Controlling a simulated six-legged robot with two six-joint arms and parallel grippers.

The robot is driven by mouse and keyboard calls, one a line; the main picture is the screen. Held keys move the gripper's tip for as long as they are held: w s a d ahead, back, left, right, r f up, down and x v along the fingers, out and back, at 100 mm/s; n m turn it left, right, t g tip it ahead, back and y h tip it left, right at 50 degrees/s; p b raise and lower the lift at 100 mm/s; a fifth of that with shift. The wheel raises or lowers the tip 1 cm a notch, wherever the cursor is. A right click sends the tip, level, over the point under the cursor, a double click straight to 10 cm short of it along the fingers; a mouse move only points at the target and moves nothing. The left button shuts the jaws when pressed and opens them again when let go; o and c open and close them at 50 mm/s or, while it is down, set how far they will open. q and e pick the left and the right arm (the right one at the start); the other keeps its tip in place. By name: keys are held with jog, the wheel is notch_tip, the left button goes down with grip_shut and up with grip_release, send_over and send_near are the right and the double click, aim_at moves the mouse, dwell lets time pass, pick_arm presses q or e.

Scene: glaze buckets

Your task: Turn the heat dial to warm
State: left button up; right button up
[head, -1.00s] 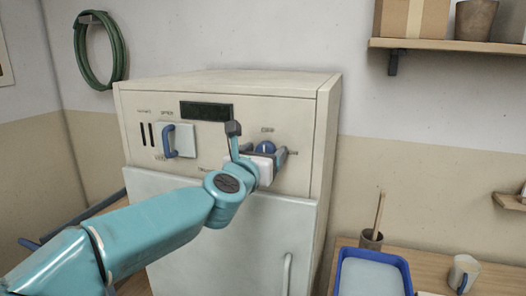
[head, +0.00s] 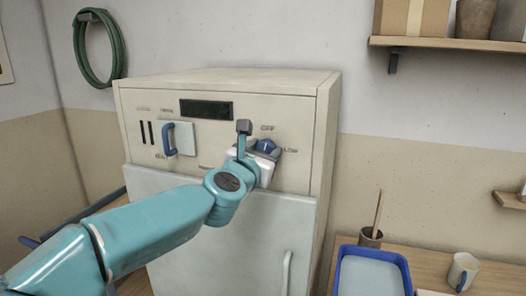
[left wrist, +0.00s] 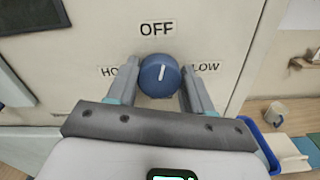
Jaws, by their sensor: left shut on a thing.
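The heat dial is a round blue knob (head: 266,146) on the upper front panel of a cream kiln-like cabinet (head: 230,88). In the left wrist view the dial (left wrist: 160,76) has a white pointer mark aimed nearly straight up, slightly right, near the label OFF (left wrist: 157,29). The label LOW (left wrist: 206,66) is right of it, and a partly covered label starting "HO" is left. My left gripper (head: 264,149) is shut on the dial, one finger on each side in the left wrist view (left wrist: 160,85). No warm label is readable. My right gripper is out of view.
A blue handle (head: 168,140) on a pale plate and a dark display (head: 206,110) share the panel. A door with a pale handle (head: 287,272) is below. At lower right, a table bears a blue tray (head: 342,278), a mug (head: 463,272) and a brush pot (head: 371,238).

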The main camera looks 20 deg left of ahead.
pick_arm(q)
jog(key=m, duration=0.3)
jog(key=shift+d+m, duration=0.1)
jog(key=shift+m, duration=0.3)
jog(key=m+p, duration=0.1)
jog(key=m, duration=0.3)
jog(key=m+p, duration=0.1)
jog(key=m, duration=0.4)
jog(key=shift+d, duration=0.1)
jog(key=m+p, duration=0.1)
jog(key=m, duration=0.2)
jog(key=shift+f+m, duration=0.1)
jog(key=shift+m, duration=0.2)
jog(key=shift+a+f+m+p, duration=0.1)
jog(key=shift+m+p, duration=0.75)
jog(key=shift+m, duration=1.9)
jog(key=shift+a+f+m+p, duration=0.15)
jog(key=shift+m+p, duration=0.75)
jog(key=shift+m, duration=1.8)
jog(key=shift+d+f+m+p, duration=0.1)
jog(key=shift+m+p, duration=0.75)
jog(key=shift+m, duration=1.9)
jog(key=shift+a, duration=0.1)
